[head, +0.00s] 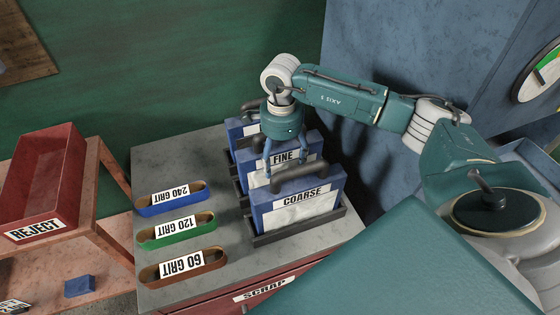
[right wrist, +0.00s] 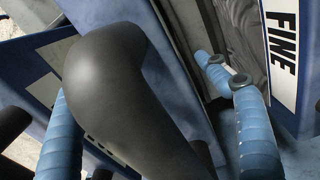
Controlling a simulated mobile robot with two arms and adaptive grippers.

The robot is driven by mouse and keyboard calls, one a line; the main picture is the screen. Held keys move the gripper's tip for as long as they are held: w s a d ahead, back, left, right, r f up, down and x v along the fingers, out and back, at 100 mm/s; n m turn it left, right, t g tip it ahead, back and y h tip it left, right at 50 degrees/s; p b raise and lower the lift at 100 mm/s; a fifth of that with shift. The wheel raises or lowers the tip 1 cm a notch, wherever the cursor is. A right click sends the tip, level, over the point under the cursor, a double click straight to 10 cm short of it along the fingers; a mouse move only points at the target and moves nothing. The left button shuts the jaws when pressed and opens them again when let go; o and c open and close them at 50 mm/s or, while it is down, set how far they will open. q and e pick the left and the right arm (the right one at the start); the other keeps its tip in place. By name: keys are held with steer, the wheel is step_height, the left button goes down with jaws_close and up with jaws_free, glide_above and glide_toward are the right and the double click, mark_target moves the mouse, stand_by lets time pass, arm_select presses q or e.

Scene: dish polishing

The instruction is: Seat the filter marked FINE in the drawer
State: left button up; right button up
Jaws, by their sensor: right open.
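The filter marked FINE (head: 316,144) is a blue-framed panel standing upright in a dark rack on the grey bench top, behind the filter marked COARSE (head: 300,211). Its label also shows in the right wrist view (right wrist: 283,40). My right gripper (head: 285,158) is open and points down at the FINE filter. In the right wrist view, a black handle (right wrist: 120,75) lies between the open blue fingers; contact cannot be told. A third blue filter (head: 235,127) stands behind, its label hidden. A red drawer front marked SCRAP (head: 240,306) is below the bench top. My left gripper is not in view.
Blue 240 GRIT (head: 190,206), green 120 GRIT (head: 200,231) and brown 60 GRIT (head: 207,264) belts lie left of the rack on the bench. A red REJECT bin (head: 50,180) stands at far left. The bench's back left corner is clear.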

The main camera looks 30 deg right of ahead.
steer(key=shift+f, duration=0.2)
jaws_close()
steer(key=shift+r, duration=0.1)
steer(key=shift+w+r, duration=0.1)
steer(key=shift+r, duration=0.05)
